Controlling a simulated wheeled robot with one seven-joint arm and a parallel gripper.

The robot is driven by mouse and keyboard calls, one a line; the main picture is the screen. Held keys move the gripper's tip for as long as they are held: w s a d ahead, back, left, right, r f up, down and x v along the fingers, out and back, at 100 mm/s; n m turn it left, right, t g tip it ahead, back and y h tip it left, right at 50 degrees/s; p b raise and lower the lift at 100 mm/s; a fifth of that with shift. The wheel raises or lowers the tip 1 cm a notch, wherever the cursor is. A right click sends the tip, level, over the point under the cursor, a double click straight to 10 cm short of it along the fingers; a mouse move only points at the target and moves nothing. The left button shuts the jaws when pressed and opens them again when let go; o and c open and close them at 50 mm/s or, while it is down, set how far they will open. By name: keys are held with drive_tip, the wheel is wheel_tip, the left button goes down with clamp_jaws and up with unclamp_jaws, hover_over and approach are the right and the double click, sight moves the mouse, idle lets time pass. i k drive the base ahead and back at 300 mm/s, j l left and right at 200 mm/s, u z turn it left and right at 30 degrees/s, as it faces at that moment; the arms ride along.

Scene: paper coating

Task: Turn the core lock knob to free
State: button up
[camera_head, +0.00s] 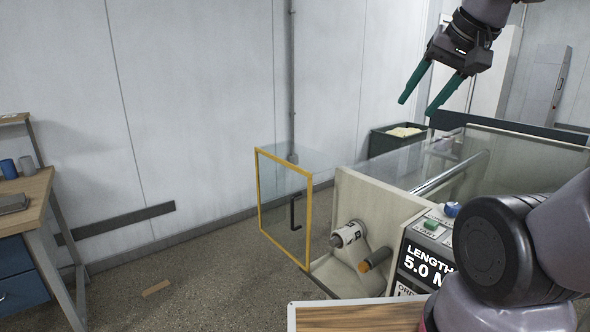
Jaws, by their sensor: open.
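My gripper (416,108) is at the upper right, high above the machine. Its two green fingers are spread apart and empty, pointing down and left. The coating machine's cream end (385,203) has a white cylinder (348,235) with dark markings. Just below it is a dark knob or handle with an orange end (365,266). I cannot tell which of these is the core lock knob, nor read its setting. My gripper is well apart from both. A blue knob (451,209) sits on top of the control panel, near a green button (431,224).
A yellow-framed clear door (308,222) with a black handle stands open left of the machine. My arm covers part of the panel with its "LENGTH 5.0" display (425,268). A dark bin (375,144) stands behind.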

sight(451, 209)
drive_tip(key=k+j+z, duration=0.15)
drive_tip(key=z, duration=0.25)
drive_tip(key=k+z, duration=0.4)
drive_tip(key=i+j, duration=0.2)
drive_tip(key=j, duration=0.15)
drive_tip(key=i+j+u, duration=0.15)
drive_tip(key=j, duration=0.25)
drive_tip(key=i, duration=0.05)
